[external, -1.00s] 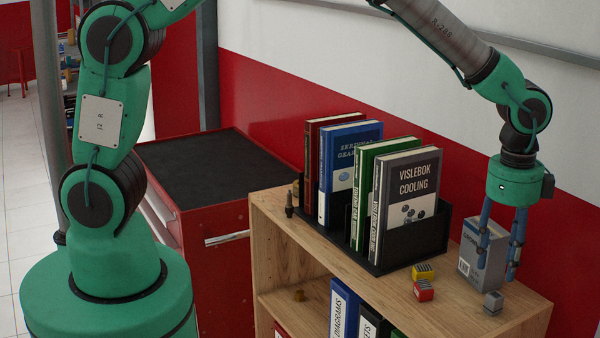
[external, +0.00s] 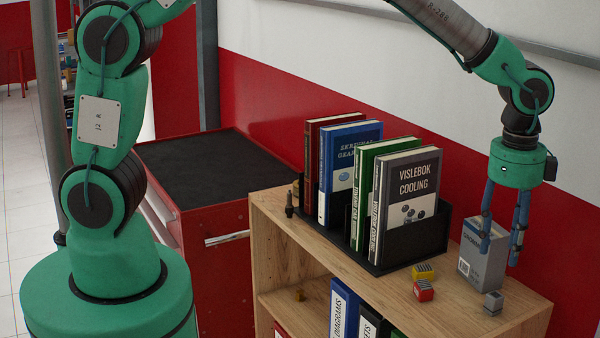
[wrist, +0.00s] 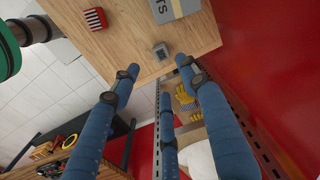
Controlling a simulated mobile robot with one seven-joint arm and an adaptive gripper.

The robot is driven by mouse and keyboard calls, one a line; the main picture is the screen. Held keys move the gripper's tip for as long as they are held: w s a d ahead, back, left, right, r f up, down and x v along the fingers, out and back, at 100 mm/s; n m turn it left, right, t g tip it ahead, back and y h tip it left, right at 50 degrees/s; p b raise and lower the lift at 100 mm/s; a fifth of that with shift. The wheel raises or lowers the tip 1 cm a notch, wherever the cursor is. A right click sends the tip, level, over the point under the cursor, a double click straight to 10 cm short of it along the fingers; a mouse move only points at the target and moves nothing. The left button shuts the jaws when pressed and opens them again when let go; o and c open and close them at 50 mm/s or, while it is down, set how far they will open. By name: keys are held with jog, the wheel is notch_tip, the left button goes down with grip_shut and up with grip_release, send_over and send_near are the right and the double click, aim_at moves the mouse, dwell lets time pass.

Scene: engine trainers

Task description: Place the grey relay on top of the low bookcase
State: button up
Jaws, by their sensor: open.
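The grey relay (external: 493,303), a small grey cube, sits on the wooden top of the low bookcase (external: 455,320), near its right end. In the wrist view the relay (wrist: 161,51) lies close to the edge of the wooden top (wrist: 125,45), clear of the fingers. My gripper (external: 501,255) has blue fingers pointing down, spread open with nothing held. It hangs above the bookcase's right end, higher than the relay and apart from it. In the wrist view the open fingers (wrist: 156,75) show below the relay in the picture.
Red (external: 424,291) and yellow (external: 422,272) small blocks lie left of the relay. Books in a black holder (external: 415,240) fill the bookcase's middle. A red cabinet (external: 215,215) stands to the left.

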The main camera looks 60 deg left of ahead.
jog(key=s+a+r+n+t, duration=0.1)
jog(key=s+a+r+n, duration=0.35)
jog(key=a+r, duration=0.6)
jog(key=s+a+r+n+t, duration=0.25)
jog(key=s+a+r, duration=0.35)
jog(key=a+r, duration=0.5)
jog(key=s+a+n+t, duration=0.1)
jog(key=s+a+n, duration=0.3)
jog(key=s+a, duration=0.3)
jog(key=s+a+r+n+t, duration=0.1)
jog(key=s+a+n, duration=0.3)
jog(key=s+a, duration=0.4)
jog(key=s, duration=0.5)
jog(key=shift+s+a+r, duration=0.2)
jog(key=shift+s, duration=0.05)
notch_tip(320, 180, down, 13)
jog(key=b, duration=1.3)
